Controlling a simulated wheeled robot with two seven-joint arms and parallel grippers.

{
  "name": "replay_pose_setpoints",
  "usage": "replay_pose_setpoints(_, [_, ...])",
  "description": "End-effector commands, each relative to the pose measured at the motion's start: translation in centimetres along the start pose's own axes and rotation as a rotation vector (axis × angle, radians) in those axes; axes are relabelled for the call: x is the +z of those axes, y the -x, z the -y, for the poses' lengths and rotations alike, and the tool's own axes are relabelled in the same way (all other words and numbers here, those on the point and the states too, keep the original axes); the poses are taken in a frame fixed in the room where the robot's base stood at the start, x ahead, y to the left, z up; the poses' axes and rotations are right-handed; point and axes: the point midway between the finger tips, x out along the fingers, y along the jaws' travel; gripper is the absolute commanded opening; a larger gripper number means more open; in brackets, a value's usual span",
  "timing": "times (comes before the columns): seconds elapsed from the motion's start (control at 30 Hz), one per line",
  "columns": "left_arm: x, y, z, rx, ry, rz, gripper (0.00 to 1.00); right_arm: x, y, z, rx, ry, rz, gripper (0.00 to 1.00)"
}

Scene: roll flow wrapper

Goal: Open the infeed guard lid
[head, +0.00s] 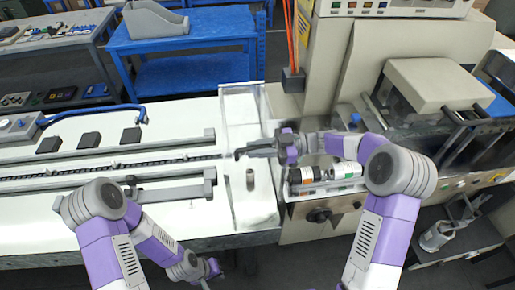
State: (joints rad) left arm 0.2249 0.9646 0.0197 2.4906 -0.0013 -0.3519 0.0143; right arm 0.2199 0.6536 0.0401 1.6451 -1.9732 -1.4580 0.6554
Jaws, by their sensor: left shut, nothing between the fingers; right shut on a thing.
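The infeed guard lid (238,108) appears as a clear, pale-edged panel at the right end of the white infeed bed, beside the beige machine body. My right gripper (270,147) reaches in from the right and is shut on a dark bar-like part at the lid, probably its handle. The fingers and that part blend together, so the exact grip is unclear. How far the lid is raised is hard to tell. My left gripper (212,271) is shut and empty, low in front of the bed's front edge, away from the lid.
The infeed conveyor (100,168) with its grey rails runs left from the lid. Labelled cylinders (345,170) sit by my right forearm. The beige machine housing (330,70) rises behind. A blue table (180,45) stands at the back, and a blue hose (90,112) lies on the bed.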

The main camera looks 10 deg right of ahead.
Motion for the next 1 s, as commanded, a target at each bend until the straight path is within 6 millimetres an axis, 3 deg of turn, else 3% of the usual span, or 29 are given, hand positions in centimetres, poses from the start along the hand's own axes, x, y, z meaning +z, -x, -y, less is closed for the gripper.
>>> replay_pose_setpoints(0.57, [0.4, 9.7, -3.6, 0.0, 0.0, 0.0, 0.0, -8.7, 0.0, -3.9, 0.006, -0.207, 0.0, 0.0])
replay_pose_setpoints(1.0, [0.8, 17.0, -6.4, 0.0, 0.0, 0.0, 0.0, -14.9, 0.0, -8.5, 0.007, -0.412, 0.002, 0.0])
